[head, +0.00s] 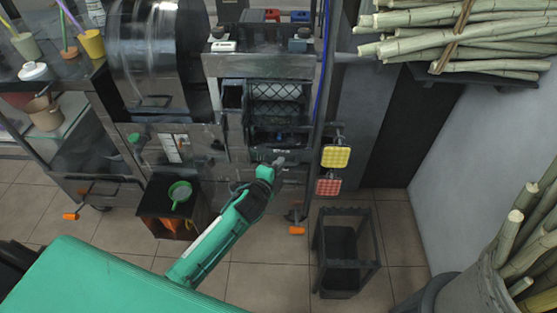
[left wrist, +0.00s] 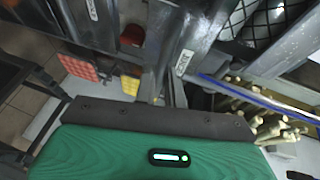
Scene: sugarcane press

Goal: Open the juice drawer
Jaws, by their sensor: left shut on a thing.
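The sugarcane press (head: 262,66) stands at the centre of the head view, with a black mesh guard on its front. The juice drawer (head: 262,154) appears to be the dark, small-labelled front low on the press, below the mesh. My left gripper (head: 279,161) reaches up to this front from below and is shut on what looks like its handle. The handle is largely hidden by the fingers. I cannot tell how far the drawer is out. In the left wrist view the left gripper (left wrist: 157,82) points at dark metal parts of the press. My right gripper is not in view.
Yellow (head: 336,157) and red (head: 328,186) checkered pads hang right of the drawer. A black open-framed bin (head: 343,252) stands on the floor. A dark box with a green strainer (head: 180,192) is at left. Cane stalks (head: 450,40) lie at upper right.

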